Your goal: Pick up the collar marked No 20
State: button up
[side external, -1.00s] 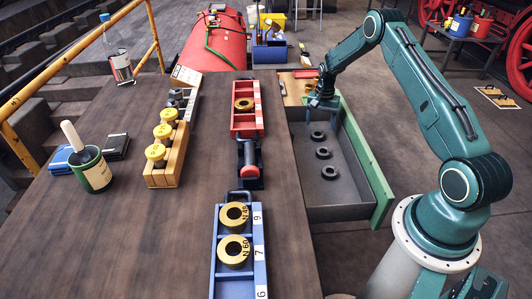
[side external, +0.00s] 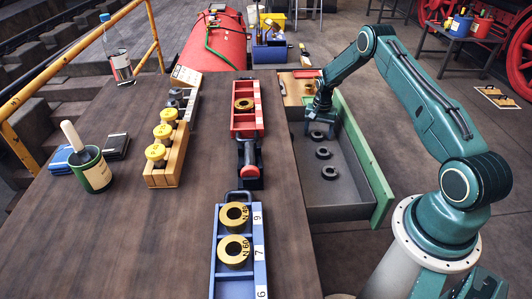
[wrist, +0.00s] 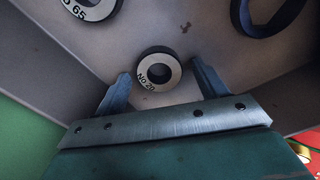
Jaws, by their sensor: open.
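The collar marked No 20 (wrist: 147,80) lies on the grey drawer floor in the wrist view, a small dark ring with a pale lettered face. My gripper (wrist: 160,70) is open, with one finger on each side of the collar and nothing held. In the side view my gripper (side external: 319,133) is down inside the open drawer, at the farthest of the dark rings there. From these views I cannot tell whether the fingers touch the collar or floor.
A collar ending in 65 (wrist: 92,10) and a larger dark ring (wrist: 268,12) lie nearby in the wrist view. The drawer's green front (side external: 364,150) rises at the right. The wooden bench (side external: 115,225) stands left, with a blue rack (side external: 222,285) holding brass collars.

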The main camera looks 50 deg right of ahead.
jog(key=c, duration=1.2)
jog(key=shift+r, duration=0.1)
notch_tip(320, 180, up, 20)
jog(key=shift+f, duration=0.1)
dwell(0.5)
